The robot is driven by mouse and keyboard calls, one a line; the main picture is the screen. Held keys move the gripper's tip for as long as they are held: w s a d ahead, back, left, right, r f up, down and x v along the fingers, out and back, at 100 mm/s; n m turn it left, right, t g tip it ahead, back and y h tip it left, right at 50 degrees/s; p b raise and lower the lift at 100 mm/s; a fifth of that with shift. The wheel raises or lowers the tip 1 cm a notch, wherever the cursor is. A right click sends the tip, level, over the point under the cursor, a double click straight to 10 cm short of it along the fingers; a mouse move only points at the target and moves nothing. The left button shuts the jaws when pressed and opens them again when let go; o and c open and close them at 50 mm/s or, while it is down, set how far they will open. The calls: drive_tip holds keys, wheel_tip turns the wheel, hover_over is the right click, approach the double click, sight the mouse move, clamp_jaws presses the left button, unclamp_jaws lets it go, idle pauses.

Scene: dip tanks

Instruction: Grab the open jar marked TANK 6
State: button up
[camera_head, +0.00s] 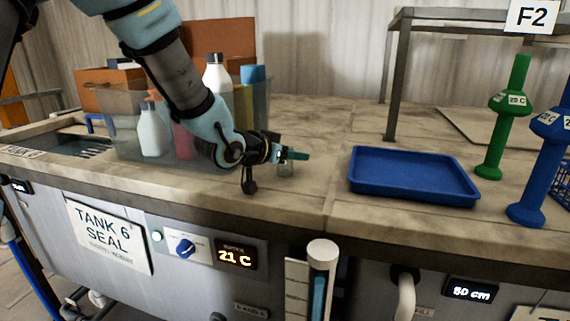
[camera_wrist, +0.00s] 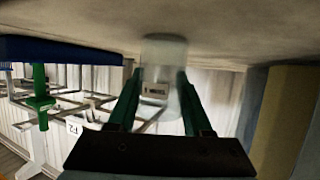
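A small clear glass jar (camera_head: 286,170) stands upright on the counter, left of the blue tray. In the wrist view, which is upside down, the jar (camera_wrist: 163,55) shows with a small pale label too blurred to read. My gripper (camera_head: 297,155) is low over the counter at the jar, its fingers level and partly covering the jar's top. In the wrist view the two green fingers of my gripper (camera_wrist: 160,76) are spread, one on each side of the jar. I see no clear sign of a squeeze.
A blue tray (camera_head: 413,178) lies to the right, with a green stand (camera_head: 505,120) and a blue stand (camera_head: 543,165) beyond it. A clear bin (camera_head: 125,125) with several bottles is at left, beside a sunken tank (camera_head: 70,144). The front panel carries a TANK 6 SEAL sign (camera_head: 105,235).

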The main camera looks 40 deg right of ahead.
clamp_jaws()
